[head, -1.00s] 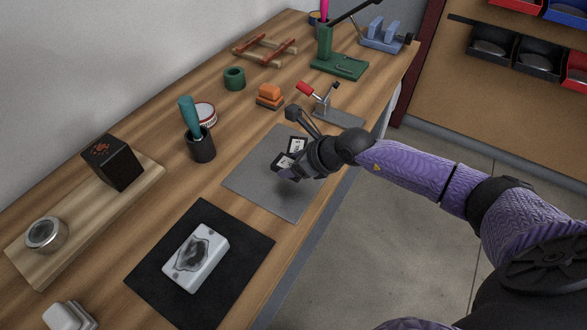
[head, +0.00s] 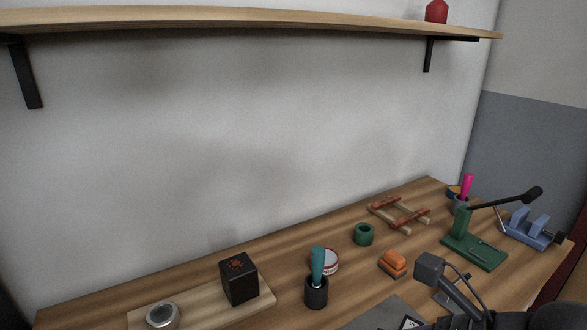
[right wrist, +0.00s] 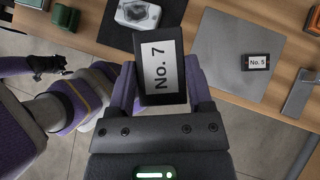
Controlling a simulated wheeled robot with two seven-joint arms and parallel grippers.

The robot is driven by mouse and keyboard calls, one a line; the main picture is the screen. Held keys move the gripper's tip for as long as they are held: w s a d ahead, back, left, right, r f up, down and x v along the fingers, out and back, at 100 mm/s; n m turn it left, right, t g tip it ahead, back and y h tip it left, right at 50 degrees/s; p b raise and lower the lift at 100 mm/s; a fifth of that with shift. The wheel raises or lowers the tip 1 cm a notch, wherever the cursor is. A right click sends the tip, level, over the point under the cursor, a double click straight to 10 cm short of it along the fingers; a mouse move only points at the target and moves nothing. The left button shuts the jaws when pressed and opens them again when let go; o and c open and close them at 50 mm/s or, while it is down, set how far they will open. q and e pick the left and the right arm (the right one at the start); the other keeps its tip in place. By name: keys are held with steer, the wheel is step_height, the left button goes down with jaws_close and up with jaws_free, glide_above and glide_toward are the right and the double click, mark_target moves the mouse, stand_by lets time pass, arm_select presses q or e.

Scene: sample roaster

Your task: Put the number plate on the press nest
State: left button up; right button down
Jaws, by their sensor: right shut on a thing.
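The number plate (right wrist: 162,72), a dark plate with a white label reading "No. 7", is between the fingers of my right gripper (right wrist: 160,85), which is shut on it. A second plate (right wrist: 256,62), reading "No. 5", lies on the grey mat. In the head view the right gripper is mostly cut off by the bottom edge; a plate corner (head: 411,322) shows there, and I cannot tell which plate. The green press (head: 474,247) with a black lever stands at the bench's far right end; its nest is not clearly made out. My left gripper (right wrist: 46,66) shows at left; its jaws are unclear.
The grey mat (right wrist: 222,50) is mostly bare. A blue vice (head: 530,230) stands right of the press. An orange-topped block (head: 393,262), green ring (head: 364,234), wooden rack (head: 385,213) and dark cup (head: 316,292) stand along the bench. A shelf (head: 240,20) hangs above.

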steer(key=w+d+f+m+t+h+b, duration=0.3)
steer(key=w+d+f+m+b, duration=0.3)
steer(key=w+d+f, duration=0.65)
steer(key=shift+n, duration=0.6)
steer(key=f+b, duration=0.2)
steer(key=f, duration=0.2)
steer(key=s+f+b, duration=0.1)
steer(key=f+b, duration=0.1)
steer(key=f, duration=0.2)
steer(key=a+f+b, duration=0.1)
steer(key=f+b, duration=0.1)
steer(key=f, duration=0.2)
steer(key=shift+s, duration=0.25)
steer(key=shift+r, duration=0.3)
arm_select(q)
steer(key=s+f+g, duration=0.1)
steer(key=s+f, duration=0.2)
steer(key=f, duration=0.8)
steer(key=shift+s+f, duration=0.25)
steer(key=shift+s, duration=0.1)
arm_select(e)
steer(key=shift+c, duration=2.2)
jaws_free()
steer(key=shift+f, duration=0.2)
steer(key=o, duration=0.4)
arm_select(q)
steer(key=shift+w+a+f, duration=0.1)
steer(key=shift+w, duration=0.05)
arm_select(e)
steer(key=shift+o, duration=0.2)
